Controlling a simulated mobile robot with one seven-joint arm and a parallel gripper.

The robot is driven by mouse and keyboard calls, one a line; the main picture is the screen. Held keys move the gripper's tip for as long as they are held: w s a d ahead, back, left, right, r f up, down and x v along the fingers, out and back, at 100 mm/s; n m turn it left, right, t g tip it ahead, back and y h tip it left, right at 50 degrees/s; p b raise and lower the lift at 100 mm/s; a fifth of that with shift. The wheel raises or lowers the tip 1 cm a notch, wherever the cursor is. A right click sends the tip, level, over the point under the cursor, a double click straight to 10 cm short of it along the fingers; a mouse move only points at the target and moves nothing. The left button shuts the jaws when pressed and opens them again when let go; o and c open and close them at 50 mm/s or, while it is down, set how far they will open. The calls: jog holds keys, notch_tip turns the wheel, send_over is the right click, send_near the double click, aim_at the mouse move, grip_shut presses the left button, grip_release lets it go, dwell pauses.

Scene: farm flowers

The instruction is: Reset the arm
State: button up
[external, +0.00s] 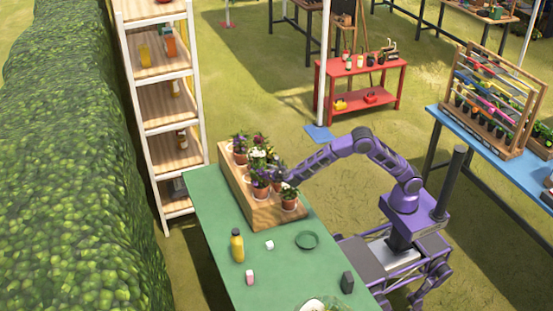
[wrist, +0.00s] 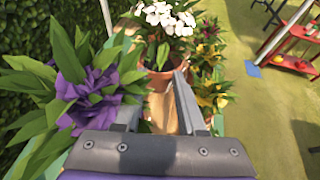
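My purple arm reaches over the wooden planter stand (external: 262,214) on the green table (external: 213,203). My gripper (external: 279,180) is among the potted flowers there, partly hidden by leaves and pots. A pot of white flowers (wrist: 163,20) stands just beyond the fingertips. A purple flower (wrist: 92,98) with long green leaves is close against the left finger. Yellow flowers (wrist: 206,92) grow to the right of the right finger.
The table also holds a yellow bottle (external: 237,247), a white cube (external: 269,245), a small pink-and-white item (external: 250,277), a green ring-shaped dish (external: 307,240) and a dark block (external: 347,282). A shelf (external: 168,100) and hedge (external: 75,150) stand left. Space above the table looks clear.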

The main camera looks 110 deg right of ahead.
jog(key=shift+s+a+r, duration=0.15)
jog(key=shift+a+r, duration=0.1)
jog(key=shift+a, duration=0.35)
